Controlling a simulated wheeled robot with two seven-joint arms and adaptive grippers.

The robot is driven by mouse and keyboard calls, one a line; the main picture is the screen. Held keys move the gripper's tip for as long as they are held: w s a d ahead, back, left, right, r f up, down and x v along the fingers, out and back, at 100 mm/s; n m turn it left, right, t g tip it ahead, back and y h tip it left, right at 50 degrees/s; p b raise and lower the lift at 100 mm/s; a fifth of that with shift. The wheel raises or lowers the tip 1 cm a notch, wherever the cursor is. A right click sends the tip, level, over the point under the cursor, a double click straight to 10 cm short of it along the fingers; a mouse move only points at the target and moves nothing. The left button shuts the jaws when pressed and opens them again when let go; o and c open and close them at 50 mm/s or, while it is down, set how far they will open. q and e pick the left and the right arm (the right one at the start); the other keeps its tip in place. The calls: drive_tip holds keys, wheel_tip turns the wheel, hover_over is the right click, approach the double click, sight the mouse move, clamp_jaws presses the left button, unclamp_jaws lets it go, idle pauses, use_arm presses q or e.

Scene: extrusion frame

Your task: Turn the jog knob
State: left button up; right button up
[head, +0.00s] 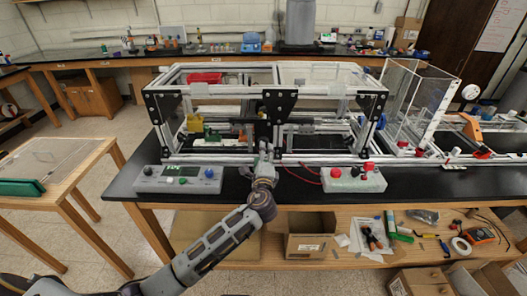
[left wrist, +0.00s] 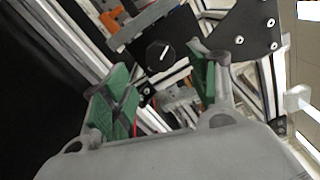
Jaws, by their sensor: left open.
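The jog knob (left wrist: 159,55) is a round black knob with a white pointer line, on a black plate of the extrusion frame. In the left wrist view it sits ahead of my left gripper (left wrist: 158,88), roughly between the green-padded fingers and beyond their tips. The fingers are spread apart with nothing between them. In the head view my left gripper (head: 266,153) is in front of the middle of the extrusion frame (head: 225,159), near its front rail. I cannot make out the knob clearly there. My right gripper is not in view.
A grey control box (head: 150,184) stands on the black bench left of my arm. Another box with red buttons (head: 352,183) stands to the right. Thin red wires (head: 300,177) lie between. A clear-walled enclosure (head: 405,95) is further right.

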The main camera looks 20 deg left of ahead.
use_arm(q)
drive_tip(key=shift+v, duration=2.7)
